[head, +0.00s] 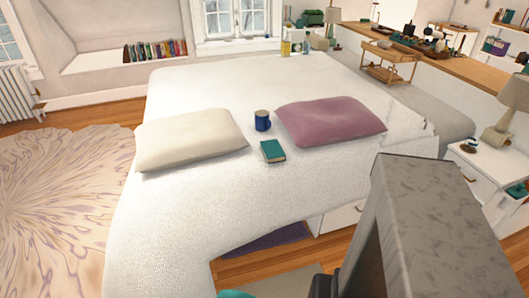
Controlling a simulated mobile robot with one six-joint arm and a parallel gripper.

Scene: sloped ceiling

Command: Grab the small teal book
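The small teal book (272,151) lies flat on the white bed (190,210), in front of the gap between two pillows. Its cover is teal and its pale page edges show on the near side. A dark blue mug (262,120) stands just behind it, apart from it. A large grey part of my arm fills the lower right of the head view. My gripper's fingers do not show in this view.
A cream pillow (190,138) lies left of the book and a mauve pillow (330,120) lies to its right. A white nightstand (490,170) with a lamp (505,112) stands at the right. The bed in front of the book is clear. Wooden floor (265,265) shows below the bed.

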